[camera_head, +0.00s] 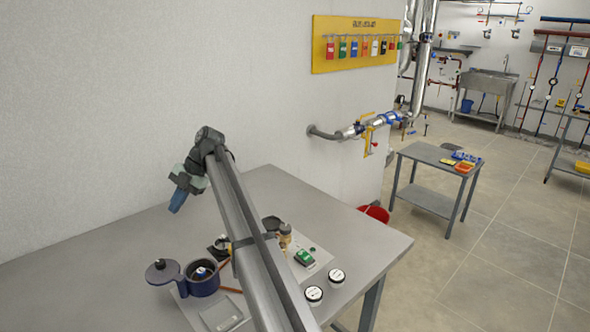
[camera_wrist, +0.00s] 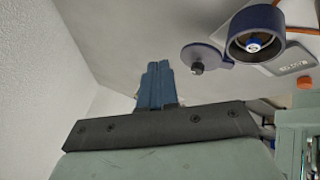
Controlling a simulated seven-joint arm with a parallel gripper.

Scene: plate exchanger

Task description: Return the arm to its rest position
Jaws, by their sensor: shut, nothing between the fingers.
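My gripper (camera_head: 176,204) hangs above the left part of the grey bench (camera_head: 120,240), close to the white wall. Its blue fingers are together with nothing between them. In the wrist view the shut fingers (camera_wrist: 155,88) point out over the bare bench top. My arm reaches across the bench from the lower middle of the head view and hides part of what stands there.
A dark blue pot (camera_head: 203,283) with its round lid (camera_head: 160,271) swung aside stands below my gripper. A green device (camera_head: 305,257), brass fitting (camera_head: 285,236) and two white-topped gauges (camera_head: 337,276) sit to the right. The bench's left side is clear.

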